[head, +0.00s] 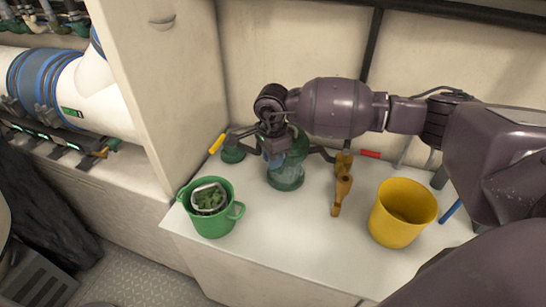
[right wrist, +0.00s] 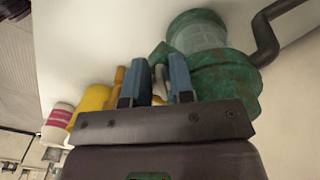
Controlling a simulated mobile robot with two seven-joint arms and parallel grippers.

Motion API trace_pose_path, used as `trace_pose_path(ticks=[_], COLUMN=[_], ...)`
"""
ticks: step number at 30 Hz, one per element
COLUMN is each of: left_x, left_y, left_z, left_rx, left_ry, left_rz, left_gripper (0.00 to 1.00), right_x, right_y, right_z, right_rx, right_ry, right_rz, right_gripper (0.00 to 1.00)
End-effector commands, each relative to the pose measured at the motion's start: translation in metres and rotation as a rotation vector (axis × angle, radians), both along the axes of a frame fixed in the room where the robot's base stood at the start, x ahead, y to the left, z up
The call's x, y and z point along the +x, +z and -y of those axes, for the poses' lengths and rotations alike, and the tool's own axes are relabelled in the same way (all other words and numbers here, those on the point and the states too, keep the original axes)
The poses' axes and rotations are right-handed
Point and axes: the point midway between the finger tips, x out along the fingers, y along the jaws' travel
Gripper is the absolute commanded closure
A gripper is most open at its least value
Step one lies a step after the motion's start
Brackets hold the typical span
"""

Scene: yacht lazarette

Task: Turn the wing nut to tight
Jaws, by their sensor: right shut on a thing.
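A green sea strainer with a clear bowl (head: 287,176) stands on the white counter near the back wall, with dark pipes at its sides. It also shows at the top of the right wrist view (right wrist: 205,42). My right gripper (head: 274,158) reaches to the strainer's top from above. In the right wrist view its two blue fingers (right wrist: 156,82) are beside the green body, shut on a small grey metal piece, which looks like the wing nut (right wrist: 158,78). The fingers and the arm hide most of the nut in the head view. My left gripper is not in view.
A green mug-like pot (head: 231,225) stands at the counter's front left, a yellow bucket (head: 392,232) at the right. A brass-coloured fitting (head: 341,188) lies between strainer and bucket. A yellow-handled tool (head: 216,144) and a red-handled tool (head: 370,154) are near the wall.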

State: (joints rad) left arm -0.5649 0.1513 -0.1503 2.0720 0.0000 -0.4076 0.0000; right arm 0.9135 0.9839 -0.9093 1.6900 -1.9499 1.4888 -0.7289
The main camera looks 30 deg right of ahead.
Motion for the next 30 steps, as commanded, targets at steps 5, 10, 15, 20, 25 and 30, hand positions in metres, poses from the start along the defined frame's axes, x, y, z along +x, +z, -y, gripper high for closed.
trace_pose_path(ticks=[5,10,15,20,25,30], left_x=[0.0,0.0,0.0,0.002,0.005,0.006], left_y=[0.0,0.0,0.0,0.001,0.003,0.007], left_z=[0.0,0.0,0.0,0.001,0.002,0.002], left_rx=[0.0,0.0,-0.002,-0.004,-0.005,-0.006], left_ry=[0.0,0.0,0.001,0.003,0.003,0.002], left_rz=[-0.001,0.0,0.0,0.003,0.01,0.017], left_gripper=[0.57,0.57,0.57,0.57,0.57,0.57], right_x=[0.0,0.0,0.0,0.0,0.001,0.001], right_y=[0.001,0.001,0.0,0.0,0.005,0.029], right_z=[0.0,0.001,0.0,0.0,0.0,0.001], right_rx=[-0.001,-0.001,-0.001,-0.001,0.0,-0.001], right_ry=[-0.001,-0.001,0.0,0.0,0.0,-0.001], right_rz=[0.001,0.002,0.001,0.001,0.002,0.005], right_gripper=[1.0,0.73,0.52,0.52,0.52,0.52])
